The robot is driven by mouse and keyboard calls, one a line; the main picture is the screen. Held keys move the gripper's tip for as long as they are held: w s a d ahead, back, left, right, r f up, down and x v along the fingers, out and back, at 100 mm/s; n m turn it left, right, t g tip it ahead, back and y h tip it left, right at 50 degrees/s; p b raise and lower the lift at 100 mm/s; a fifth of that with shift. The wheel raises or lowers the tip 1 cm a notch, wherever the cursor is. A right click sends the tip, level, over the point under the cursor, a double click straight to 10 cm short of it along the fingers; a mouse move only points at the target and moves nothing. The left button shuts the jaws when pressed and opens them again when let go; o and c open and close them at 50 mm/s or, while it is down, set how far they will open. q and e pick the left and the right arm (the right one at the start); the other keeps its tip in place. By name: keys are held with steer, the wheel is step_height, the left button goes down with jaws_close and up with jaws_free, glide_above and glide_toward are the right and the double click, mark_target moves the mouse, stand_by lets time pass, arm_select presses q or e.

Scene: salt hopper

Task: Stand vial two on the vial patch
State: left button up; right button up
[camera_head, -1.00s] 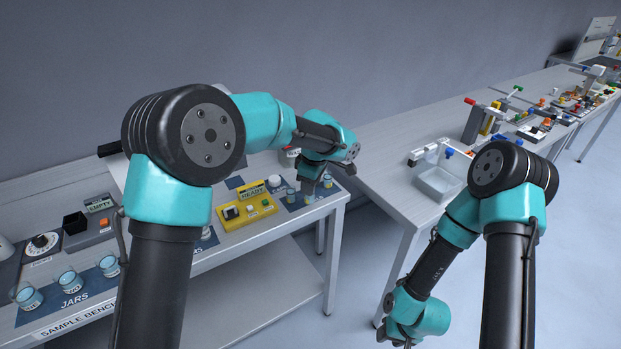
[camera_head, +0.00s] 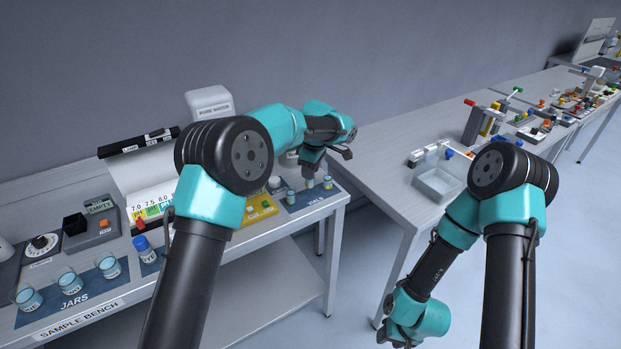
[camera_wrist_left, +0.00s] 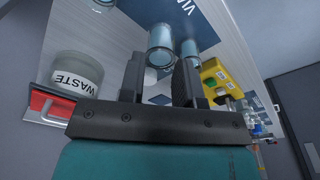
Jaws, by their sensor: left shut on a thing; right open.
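My left gripper (camera_head: 326,163) is over the right end of the sample bench. In the left wrist view its two fingers (camera_wrist_left: 160,62) are shut on a clear vial with bluish contents (camera_wrist_left: 160,45). I cannot read its number. A second vial (camera_wrist_left: 190,48) is beside it, apart from the fingers. The dark blue vial patch (camera_wrist_left: 201,28) shows under them, and in the head view it carries the VIALS label (camera_head: 317,200). Another vial (camera_head: 291,197) stands on the patch's left part. My right gripper (camera_head: 398,339) is open and low at the bottom of the head view, away from the bench.
A yellow box (camera_head: 262,208) is left of the patch. Several jars (camera_head: 68,280) are at the bench's left front. A second table with a clear tray (camera_head: 437,184) is to the right.

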arm_select(q)
steer(key=shift+w+f, duration=0.2)
steer(key=shift+f, duration=1.6)
steer(key=shift+f, duration=0.2)
steer(key=o, duration=1)
steer(key=shift+r, duration=0.1)
steer(key=r, duration=0.4)
steer(key=d+r, duration=0.1)
steer(key=r, duration=0.7)
steer(key=shift+s+d, duration=0.15)
steer(key=shift+s, duration=0.2)
